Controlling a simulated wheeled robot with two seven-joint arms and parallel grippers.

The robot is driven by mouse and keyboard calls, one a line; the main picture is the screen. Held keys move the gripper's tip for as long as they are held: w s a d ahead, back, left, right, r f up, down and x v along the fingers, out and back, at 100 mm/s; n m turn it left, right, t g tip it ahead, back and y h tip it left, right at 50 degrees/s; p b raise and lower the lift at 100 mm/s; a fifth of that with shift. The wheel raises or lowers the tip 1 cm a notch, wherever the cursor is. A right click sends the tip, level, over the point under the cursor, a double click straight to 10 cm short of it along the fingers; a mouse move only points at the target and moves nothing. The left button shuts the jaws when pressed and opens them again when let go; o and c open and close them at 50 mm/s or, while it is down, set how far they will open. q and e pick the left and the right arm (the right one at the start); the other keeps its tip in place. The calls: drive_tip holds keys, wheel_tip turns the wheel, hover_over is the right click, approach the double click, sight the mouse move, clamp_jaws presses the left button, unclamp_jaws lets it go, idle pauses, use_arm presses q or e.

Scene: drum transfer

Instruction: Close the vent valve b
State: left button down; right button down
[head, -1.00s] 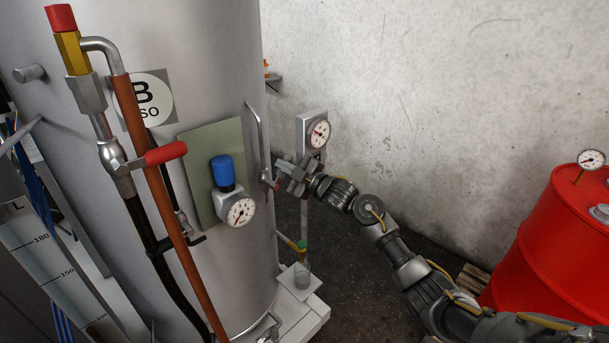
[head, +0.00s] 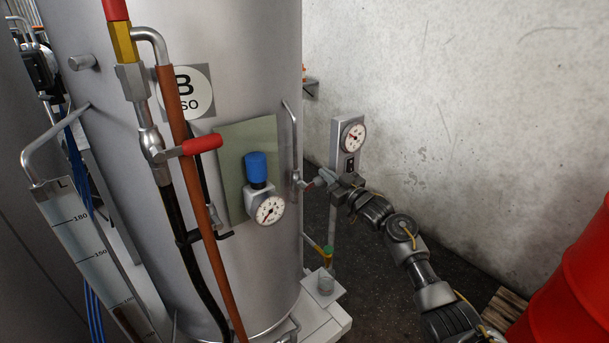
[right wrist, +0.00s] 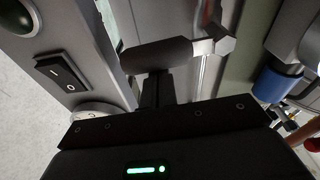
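Tank B (head: 245,70) stands upright at the left, with a round "B" label (head: 190,90). On its right edge a small valve (head: 297,181) sticks out, with a short handle pointing right. My right gripper (head: 322,178) is at the end of this handle. In the right wrist view a dark, rounded handle (right wrist: 155,53) on a metal stem (right wrist: 222,40) lies across the fingertips of my right gripper (right wrist: 158,82). The fingers look close together; the handle does not appear to lie between them, and contact is unclear. My left gripper is out of view.
A gauge post (head: 350,137) with a switch (right wrist: 68,72) stands close behind the right gripper. A blue-capped regulator (head: 257,168) and a red-handled valve (head: 202,145) are on the tank's front. A red drum (head: 570,290) stands at lower right by the wall.

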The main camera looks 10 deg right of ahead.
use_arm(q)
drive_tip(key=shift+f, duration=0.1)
use_arm(e)
drive_tip(key=shift+d+f, duration=0.1)
drive_tip(key=shift+f, duration=0.2)
idle(0.4)
